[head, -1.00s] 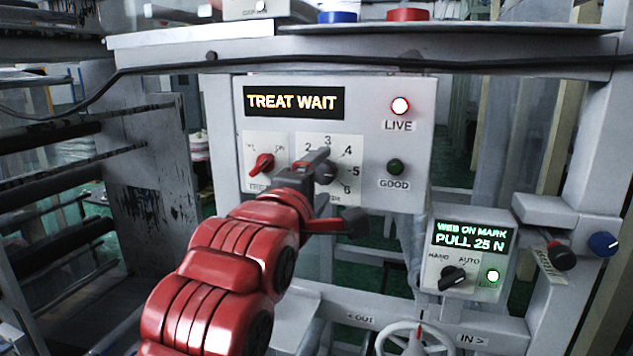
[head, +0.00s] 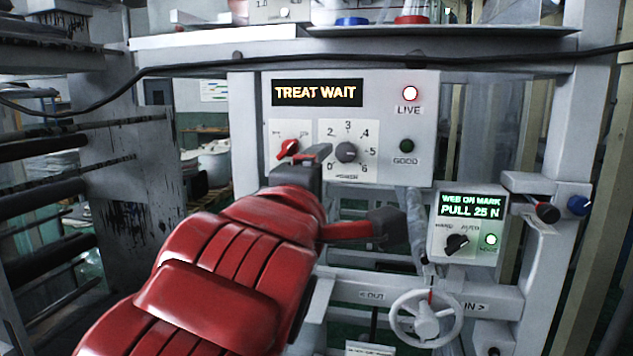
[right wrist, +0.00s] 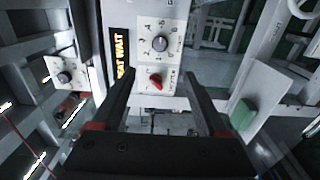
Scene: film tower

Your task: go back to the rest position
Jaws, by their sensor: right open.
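My right gripper (head: 350,198) is open and empty, in front of the lower part of the grey treater panel (head: 421,133). One finger covers the area below the red switch (head: 289,148); the other sits below the panel. The power dial (head: 346,152) shows clear of the fingers. The display (head: 317,93) reads TREAT WAIT. My left gripper is out of view.
A smaller box (head: 467,225) reads WEB ON MARK, PULL 25 N, with a black knob (head: 457,244) and a lit green lamp (head: 491,240). A handwheel (head: 425,318) is below it. A shelf (head: 370,35) crosses above the panel. Rollers (head: 45,145) stand at left.

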